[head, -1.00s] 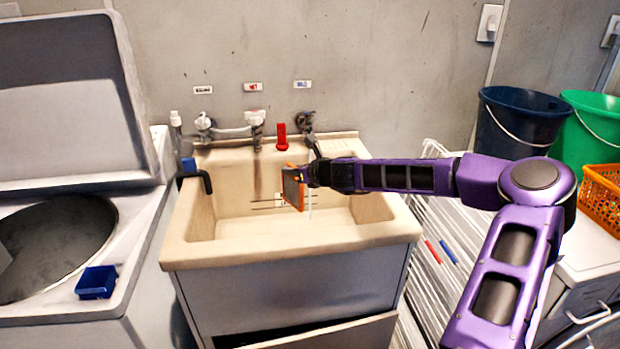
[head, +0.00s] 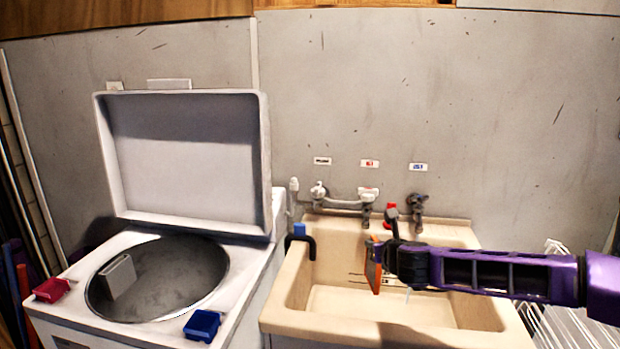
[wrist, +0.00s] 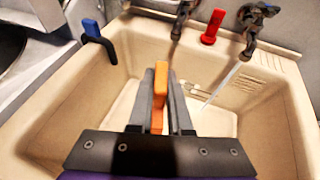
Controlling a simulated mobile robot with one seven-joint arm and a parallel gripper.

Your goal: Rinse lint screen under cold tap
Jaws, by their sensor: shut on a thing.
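The lint screen (head: 373,270), a thin orange-framed panel, is held upright over the sink basin (head: 345,300). My gripper (head: 385,262) is shut on it. In the wrist view the screen's orange edge (wrist: 158,98) sits between my fingers, and its lower part is hidden. The right tap (head: 418,205), under a blue label (head: 418,167), is the cold tap. It runs a thin water stream (wrist: 222,84) into the basin. In the wrist view the stream falls to the right of the screen, apart from it.
A red object (wrist: 212,27) stands on the sink's back ledge between the taps. A blue-and-black clamp-like piece (head: 300,240) hangs on the left rim. Left is an open washer (head: 240,285) with a red box (head: 52,289) and a blue box (head: 202,325) on top.

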